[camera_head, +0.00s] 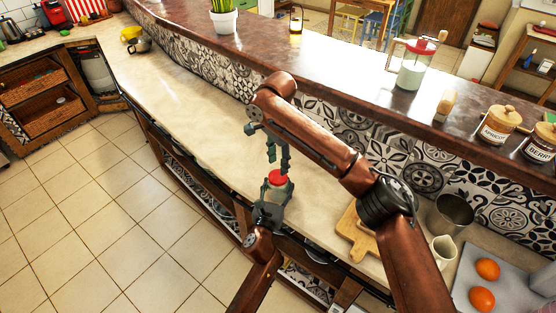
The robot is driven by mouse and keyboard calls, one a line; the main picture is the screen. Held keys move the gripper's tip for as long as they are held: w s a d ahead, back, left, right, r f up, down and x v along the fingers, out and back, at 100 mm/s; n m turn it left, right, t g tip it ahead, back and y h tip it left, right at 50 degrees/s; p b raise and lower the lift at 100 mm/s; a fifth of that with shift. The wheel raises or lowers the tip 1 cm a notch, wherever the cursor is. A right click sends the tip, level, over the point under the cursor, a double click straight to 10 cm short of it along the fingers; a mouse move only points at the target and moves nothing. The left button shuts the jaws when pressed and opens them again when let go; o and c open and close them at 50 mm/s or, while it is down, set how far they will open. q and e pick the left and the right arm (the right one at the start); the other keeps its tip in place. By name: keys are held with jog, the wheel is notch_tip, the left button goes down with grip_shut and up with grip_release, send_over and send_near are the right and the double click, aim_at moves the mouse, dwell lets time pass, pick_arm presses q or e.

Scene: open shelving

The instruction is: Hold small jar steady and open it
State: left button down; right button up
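The small jar (275,193) has a red lid (278,177) and a pale, see-through body. It is upright at the front edge of the lower counter. My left gripper (274,197) comes up from below with its fingers around the jar's body and appears shut on it. My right gripper (278,162) points down from above, over the red lid. Its two dark fingers show apart, with the lower one close to the lid. Whether it touches the lid is not clear. The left gripper hides the jar's lower part.
A wooden board (355,236), a cream jug (444,250), a metal pot (451,215) and a grey tray (520,268) with oranges stand to the right. The raised bar (330,80) holds a red-lidded glass jar (411,72) and canisters.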

aim_at(278, 176)
jog(key=o, duration=0.5)
jog(key=m, duration=0.1)
jog(key=r+m, duration=0.1)
jog(key=m, duration=0.2)
jog(key=shift+w+a+r, duration=0.1)
jog(key=shift+w+r, duration=0.05)
jog(key=shift+w, duration=0.1)
jog(key=shift+o, duration=0.4)
jog(key=shift+m, duration=0.8)
jog(key=shift+w+f, duration=0.15)
jog(key=shift+f, duration=3.75)
jog(key=shift+c, duration=0.3)
